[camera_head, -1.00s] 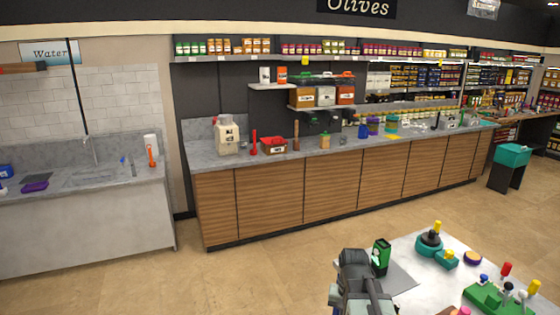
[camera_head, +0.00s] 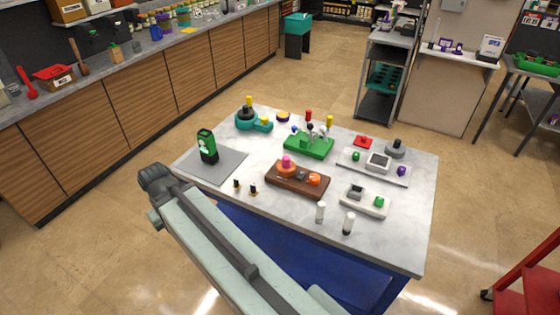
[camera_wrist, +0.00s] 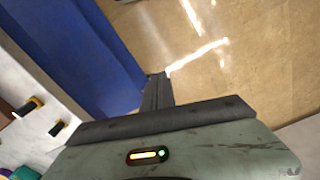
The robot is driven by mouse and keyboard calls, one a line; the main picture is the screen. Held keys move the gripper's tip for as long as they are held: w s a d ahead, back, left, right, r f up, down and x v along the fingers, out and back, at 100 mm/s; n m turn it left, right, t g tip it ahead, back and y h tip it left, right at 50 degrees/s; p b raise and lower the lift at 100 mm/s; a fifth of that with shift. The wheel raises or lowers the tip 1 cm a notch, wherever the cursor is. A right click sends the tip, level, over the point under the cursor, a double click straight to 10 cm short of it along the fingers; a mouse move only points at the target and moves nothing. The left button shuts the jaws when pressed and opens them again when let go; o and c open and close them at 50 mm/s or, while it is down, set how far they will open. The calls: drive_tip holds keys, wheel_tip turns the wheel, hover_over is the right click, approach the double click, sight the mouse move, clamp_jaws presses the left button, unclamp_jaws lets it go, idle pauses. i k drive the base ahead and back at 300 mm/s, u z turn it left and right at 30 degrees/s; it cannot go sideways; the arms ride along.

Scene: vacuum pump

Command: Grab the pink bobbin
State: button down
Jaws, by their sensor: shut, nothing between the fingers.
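A pink bobbin-like piece (camera_head: 286,160) stands on an orange round part at the left end of a brown wooden block (camera_head: 297,179) on the table. It is small in the head view, and I cannot make it out in the wrist view. My gripper (camera_wrist: 157,90) shows in the wrist view with its dark fingers together and nothing between them. It is beside the table edge, over the floor and the blue table side, apart from the pink piece. In the head view my arm runs past the table's front left; the fingertips cannot be made out there.
The white table (camera_head: 400,225) holds a green device (camera_head: 309,146), a teal pump-like device (camera_head: 247,121), a black-green can (camera_head: 207,146) on a grey mat (camera_head: 226,166), grey-white panels, white cylinders and small dark pegs (camera_wrist: 30,105). A red cart (camera_head: 530,265) stands at right. Floor surrounds the table.

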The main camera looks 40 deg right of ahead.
sight(286, 167)
drive_tip(key=z, duration=0.5)
drive_tip(key=k, duration=1.25)
drive_tip(key=u, duration=1)
drive_tip(key=i, duration=1.5)
drive_tip(key=z, duration=0.05)
